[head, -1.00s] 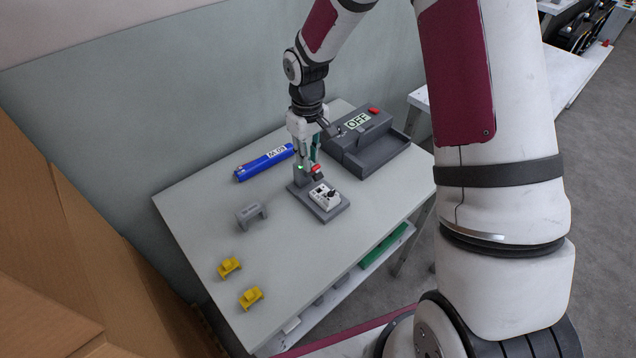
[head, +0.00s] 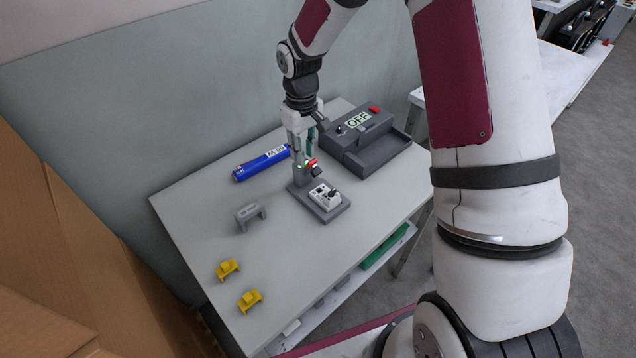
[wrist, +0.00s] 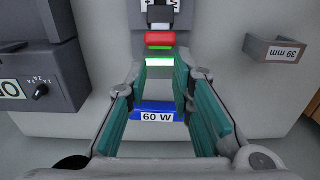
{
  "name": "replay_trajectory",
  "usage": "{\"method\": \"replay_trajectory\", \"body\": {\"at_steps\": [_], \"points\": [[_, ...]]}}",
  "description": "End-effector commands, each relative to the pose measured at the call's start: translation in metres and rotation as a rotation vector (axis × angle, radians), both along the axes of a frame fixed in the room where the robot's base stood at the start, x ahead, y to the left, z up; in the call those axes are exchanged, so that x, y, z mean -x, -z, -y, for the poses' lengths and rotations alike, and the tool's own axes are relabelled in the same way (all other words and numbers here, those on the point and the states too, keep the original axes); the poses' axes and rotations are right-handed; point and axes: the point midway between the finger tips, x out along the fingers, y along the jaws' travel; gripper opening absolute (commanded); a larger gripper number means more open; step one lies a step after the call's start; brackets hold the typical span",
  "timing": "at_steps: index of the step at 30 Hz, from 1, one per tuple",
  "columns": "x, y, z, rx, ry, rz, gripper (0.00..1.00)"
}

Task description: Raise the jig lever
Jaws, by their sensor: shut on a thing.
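The jig (head: 338,211) is a grey base with an upright post at its back, on the table. My gripper (head: 301,157) is at the top of the post, shut on the lever. The exact contact is partly hidden by the fingers.
A blue cylinder (head: 258,164) marked 60 W lies behind the jig. A grey box reading OFF (head: 358,121) with a tray stands to the right. A grey bracket (head: 250,215) and two yellow parts (head: 228,269) (head: 250,299) are at left.

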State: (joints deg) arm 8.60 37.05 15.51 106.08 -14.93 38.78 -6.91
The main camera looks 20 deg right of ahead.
Motion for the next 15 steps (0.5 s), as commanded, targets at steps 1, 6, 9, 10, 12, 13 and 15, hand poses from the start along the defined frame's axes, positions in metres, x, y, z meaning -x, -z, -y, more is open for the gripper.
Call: {"method": "replay_trajectory", "body": {"at_steps": [1,6,9,10,12,13,15], "points": [[-0.0025,0.0004,0.0032,0.003,0.002,0.005,0.13],[-0.002,0.0,0.0034,0.004,0.003,0.004,0.12],[-0.0021,0.0001,0.0035,0.004,0.003,0.004,0.12],[-0.0023,0.0002,0.0034,0.004,0.003,0.004,0.12],[-0.0032,0.0007,0.0031,0.004,0.003,0.004,0.12],[-0.0038,0.0009,0.003,0.004,0.003,0.004,0.12],[-0.0054,0.0016,0.0023,0.004,0.002,0.004,0.12]]}}
